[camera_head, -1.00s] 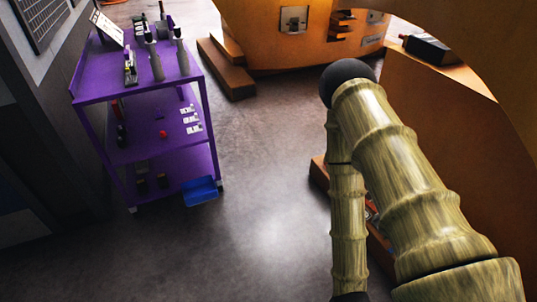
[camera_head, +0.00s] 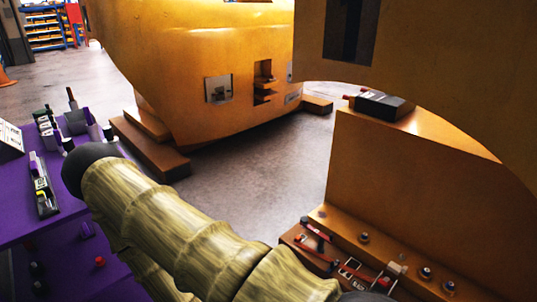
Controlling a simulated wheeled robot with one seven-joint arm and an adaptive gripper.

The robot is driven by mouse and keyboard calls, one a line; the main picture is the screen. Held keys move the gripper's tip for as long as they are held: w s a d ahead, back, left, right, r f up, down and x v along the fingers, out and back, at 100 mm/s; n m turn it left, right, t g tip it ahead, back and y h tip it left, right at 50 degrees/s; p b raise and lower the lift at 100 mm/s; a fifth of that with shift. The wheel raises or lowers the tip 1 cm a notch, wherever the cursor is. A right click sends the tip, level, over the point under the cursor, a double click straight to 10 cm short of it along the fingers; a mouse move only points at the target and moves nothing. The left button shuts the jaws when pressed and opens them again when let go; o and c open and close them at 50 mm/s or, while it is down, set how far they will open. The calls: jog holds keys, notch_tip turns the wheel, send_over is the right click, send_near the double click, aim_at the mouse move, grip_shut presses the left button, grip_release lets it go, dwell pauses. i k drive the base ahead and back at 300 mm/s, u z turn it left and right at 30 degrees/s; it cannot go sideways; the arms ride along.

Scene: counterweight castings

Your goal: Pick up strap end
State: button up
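No strap end can be made out for certain. Red strap-like pieces (camera_head: 316,253) lie on the low brown ledge at the foot of the right orange casting (camera_head: 420,185). Near them is a metal, buckle-like frame (camera_head: 351,268) with red parts beside it. These are small, and I cannot tell which is the strap's end. My gripper is not in view; only my pale, ribbed arm links show, crossing the lower middle and partly hiding the purple cart.
A purple cart (camera_head: 22,232) with tools and bottles stands at left. A large orange casting (camera_head: 190,70) rests on brown blocks (camera_head: 150,148) behind. Bolts (camera_head: 364,238) stick up from the right ledge. A black box (camera_head: 384,106) sits on the right casting. Grey floor (camera_head: 260,185) is open between.

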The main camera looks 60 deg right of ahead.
aim_at(298, 239)
jog(key=z, duration=0.4)
jog(key=i, duration=1.4)
jog(key=z, duration=1.15)
jog(key=i, duration=0.3)
jog(key=z, duration=0.25)
